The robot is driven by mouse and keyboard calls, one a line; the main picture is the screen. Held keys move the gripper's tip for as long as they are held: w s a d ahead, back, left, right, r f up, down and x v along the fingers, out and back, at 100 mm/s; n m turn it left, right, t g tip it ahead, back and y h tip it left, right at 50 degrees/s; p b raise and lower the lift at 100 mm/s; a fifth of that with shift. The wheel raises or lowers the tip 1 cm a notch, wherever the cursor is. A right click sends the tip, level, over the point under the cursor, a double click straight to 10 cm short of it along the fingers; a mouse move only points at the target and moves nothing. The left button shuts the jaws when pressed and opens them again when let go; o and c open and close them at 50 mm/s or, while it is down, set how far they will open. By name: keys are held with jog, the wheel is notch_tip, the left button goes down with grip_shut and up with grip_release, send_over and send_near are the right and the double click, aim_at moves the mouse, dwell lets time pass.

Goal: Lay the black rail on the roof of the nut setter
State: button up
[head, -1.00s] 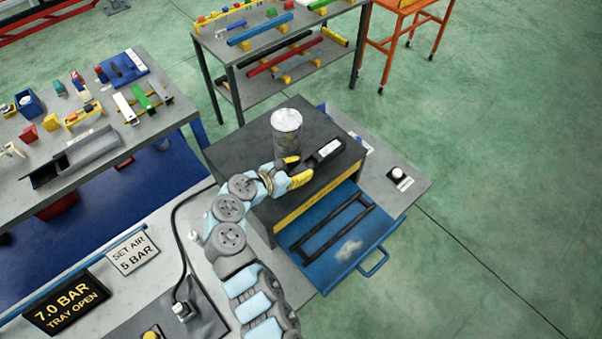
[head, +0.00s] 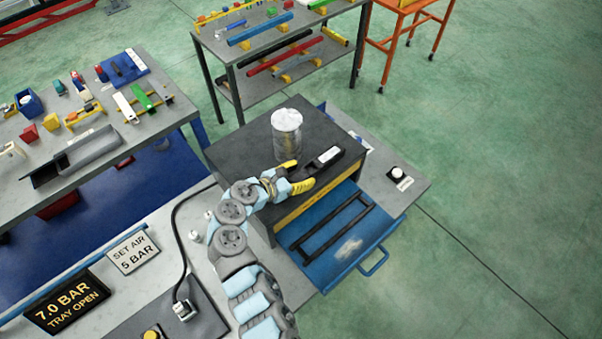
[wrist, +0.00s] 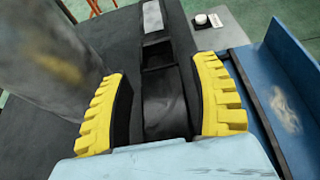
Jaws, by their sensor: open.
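The nut setter looks to be the dark box-shaped machine with a flat black roof (head: 238,150) and a yellow front strip. A short black piece with a pale label (head: 328,156), seemingly the black rail, lies on this roof to the right of a metal cylinder. In the wrist view the black piece (wrist: 165,100) runs lengthwise between my two yellow fingers, with visible gaps on both sides. My gripper (head: 296,176) is open around its near end. The wrist view also shows my gripper (wrist: 166,100) spread. The underside of the black piece is hidden.
The upright metal cylinder (head: 287,138) stands close to my left finger. A blue tray (head: 325,262) is pulled out below the roof's front edge. A white button (head: 397,173) sits on the bench at right. A rack (head: 240,72) with coloured bars stands behind.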

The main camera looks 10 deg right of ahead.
jog(key=shift+r, duration=0.1)
jog(key=shift+s+a+r, duration=0.1)
jog(key=b+v, duration=0.2)
jog(key=v, duration=0.8)
jog(key=shift+s+a, duration=0.1)
jog(key=shift+a, duration=0.1)
jog(key=shift+s+a+r, duration=0.3)
jog(key=shift+a, duration=0.2)
